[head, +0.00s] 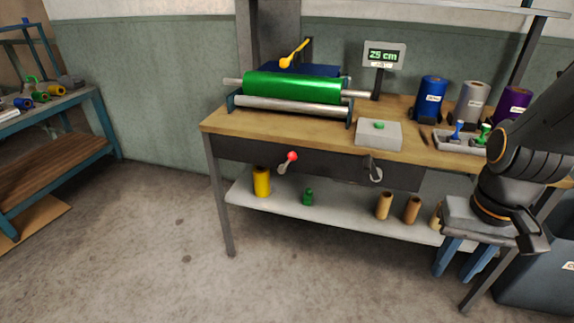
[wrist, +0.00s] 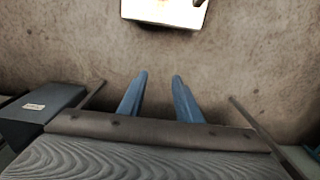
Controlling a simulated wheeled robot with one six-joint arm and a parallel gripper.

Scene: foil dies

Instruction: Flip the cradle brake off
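A lever with a red knob (head: 289,159) sticks out from the dark front rail of the workbench, its knob up and to the right. A yellow-tipped lever (head: 292,55) tilts up to the right behind the roll. No label shows which lever is the cradle brake. A green foil roll (head: 292,87) lies in the cradle (head: 231,103) on the bench top. My gripper (head: 453,275) points down at the bench's right front, well to the right of both levers. In the wrist view its blue fingers (wrist: 161,76) are apart with nothing between them.
A grey crank handle (head: 375,172) is on the rail to the right of the red knob. A grey box with a green button (head: 379,134) and a display reading 25 cm (head: 384,55) stand on top. A dark bin (head: 545,275) is at right. The floor in front is clear.

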